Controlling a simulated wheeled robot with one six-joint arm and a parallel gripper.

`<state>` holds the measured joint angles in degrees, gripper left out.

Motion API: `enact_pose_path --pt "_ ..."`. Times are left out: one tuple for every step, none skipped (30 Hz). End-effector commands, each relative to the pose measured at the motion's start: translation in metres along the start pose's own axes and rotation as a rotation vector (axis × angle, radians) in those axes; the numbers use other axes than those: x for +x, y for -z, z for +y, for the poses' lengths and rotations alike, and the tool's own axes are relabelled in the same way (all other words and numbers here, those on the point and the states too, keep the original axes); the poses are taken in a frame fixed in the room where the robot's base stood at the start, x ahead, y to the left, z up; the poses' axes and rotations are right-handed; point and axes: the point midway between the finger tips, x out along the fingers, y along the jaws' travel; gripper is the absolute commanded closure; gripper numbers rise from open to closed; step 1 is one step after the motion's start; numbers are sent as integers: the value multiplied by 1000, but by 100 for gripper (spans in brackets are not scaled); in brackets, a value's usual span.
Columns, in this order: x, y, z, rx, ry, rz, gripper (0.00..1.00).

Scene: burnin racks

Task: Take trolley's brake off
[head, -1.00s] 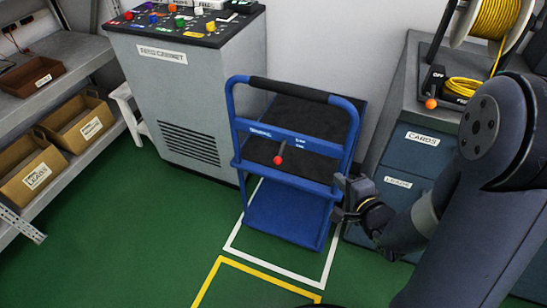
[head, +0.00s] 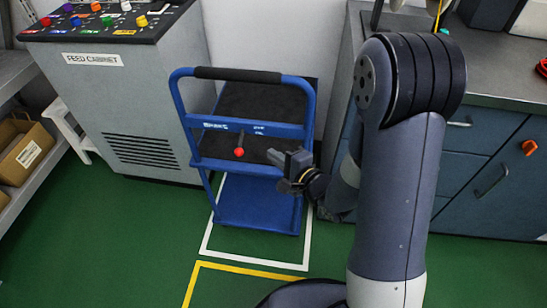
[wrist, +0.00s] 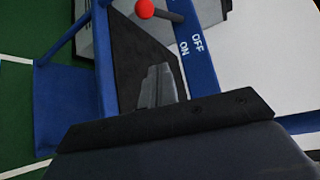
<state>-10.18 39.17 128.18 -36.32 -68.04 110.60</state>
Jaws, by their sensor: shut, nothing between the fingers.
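The knob also shows at the top of the wrist view (wrist: 145,9), with ON and OFF lettering (wrist: 190,45) beside the lever. I cannot tell which mark the lever points to. My gripper (head: 281,157) is shut and empty, to the right of the knob and slightly lower, apart from it.
The feed cabinet (head: 145,115) stands close behind the trolley on the left. Blue drawers under a counter (head: 480,170) are on the right, behind my arm. White and yellow lines (head: 235,268) mark the green floor. Open floor lies at the front left.

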Motion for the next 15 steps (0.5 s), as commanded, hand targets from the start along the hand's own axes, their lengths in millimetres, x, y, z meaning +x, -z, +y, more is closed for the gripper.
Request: enact_pose_path --pt "12 -1 2 -3 -1 -5 100" --pt "19 -1 1 -3 0 -5 100" --pt "28 -1 1 -3 0 -5 100" --pt "34 -1 1 -2 0 -5 100" --pt "41 -1 1 -2 0 -4 100" --pt "50 -1 2 -2 -1 -5 100" --pt "56 -1 1 -2 1 -4 100" --pt "62 0 1 -2 0 -3 100" --pt "70 -1 2 -2 -1 -4 100" --pt "76 -1 1 -2 0 -4 100" --pt "73 -7 0 -1 -1 -4 100" --pt "69 -15 1 -1 -2 -5 100" --pt "67 -19 0 0 -1 -3 100" --pt "66 -22 0 -1 -1 -4 100" --pt "64 -26 0 -1 -1 -3 100"
